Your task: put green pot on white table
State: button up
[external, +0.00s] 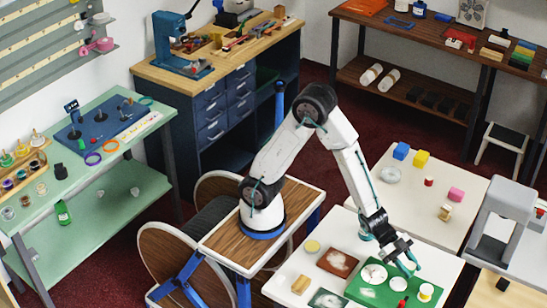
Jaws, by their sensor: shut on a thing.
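My gripper (405,263) is low over the front white table (338,228), pointing down, above the back edge of a green mat (372,289). It is shut on a small teal-green thing (411,257), which seems to be the green pot. The fingers hide most of it, and I cannot tell whether it touches the surface below. A second white table (410,208) stands just behind the front one.
A brown square (337,263) and a tan block (300,284) lie left. A grey press-like frame (503,222) stands right.

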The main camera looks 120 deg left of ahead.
jog(key=shift+s+a, duration=0.1)
jog(key=shift+a, duration=0.55)
